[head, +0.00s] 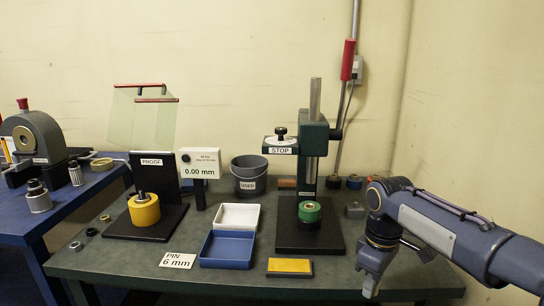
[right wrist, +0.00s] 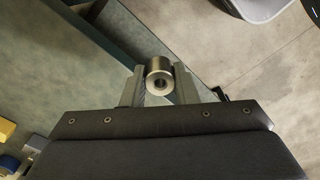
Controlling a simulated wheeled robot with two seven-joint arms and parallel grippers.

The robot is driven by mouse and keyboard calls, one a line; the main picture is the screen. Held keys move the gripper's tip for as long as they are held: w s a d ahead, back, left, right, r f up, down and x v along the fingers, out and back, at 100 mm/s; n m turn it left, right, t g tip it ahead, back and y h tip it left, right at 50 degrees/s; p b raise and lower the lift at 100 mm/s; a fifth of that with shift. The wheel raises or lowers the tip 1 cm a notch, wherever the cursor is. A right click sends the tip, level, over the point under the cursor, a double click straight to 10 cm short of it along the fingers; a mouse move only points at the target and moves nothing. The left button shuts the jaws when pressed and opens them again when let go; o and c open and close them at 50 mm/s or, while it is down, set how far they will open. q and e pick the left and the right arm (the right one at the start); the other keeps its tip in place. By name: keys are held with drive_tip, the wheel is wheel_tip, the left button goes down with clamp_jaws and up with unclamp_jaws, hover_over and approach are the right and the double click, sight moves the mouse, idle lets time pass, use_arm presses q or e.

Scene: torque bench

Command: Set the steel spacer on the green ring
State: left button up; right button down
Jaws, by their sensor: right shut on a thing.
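The steel spacer (right wrist: 159,78) is a short bright metal cylinder with a hole through it. My right gripper (right wrist: 159,88) is shut on it, one finger on each side. In the head view my right gripper (head: 371,284) points down near the bench's front right edge, and I cannot make out the spacer there. The green ring (head: 309,211) sits on the black base of the press stand marked STOP, left of and behind my right gripper and apart from it. My left gripper is not in view.
The press stand (head: 311,170) rises behind the ring. A yellow-topped block (head: 290,266), a blue tray (head: 226,250) and a white tray (head: 238,217) lie to its front and left. A yellow cylinder (head: 144,211) stands at the PROOF stand. Bare bench lies between the press base and my right gripper.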

wheel_tip(320, 180, down, 10)
drive_tip(key=w+a+m, duration=0.1)
drive_tip(key=w+m, duration=0.2)
drive_tip(key=m, duration=0.9)
drive_tip(key=r+n+p, duration=0.1)
drive_tip(key=r+p, duration=0.1)
drive_tip(key=p, duration=0.3)
drive_tip(key=s+r+p, duration=0.1)
drive_tip(key=r+p, duration=0.2)
drive_tip(key=p, duration=0.2)
drive_tip(key=s+r+n+p, duration=0.1)
drive_tip(key=r+p, duration=0.1)
drive_tip(key=p, duration=0.3)
drive_tip(key=shift+s+a+r+n, duration=0.15)
drive_tip(key=shift+n, duration=0.15)
drive_tip(key=shift+p, duration=0.45)
drive_tip(key=s+f, duration=0.4)
drive_tip(key=f, duration=0.1)
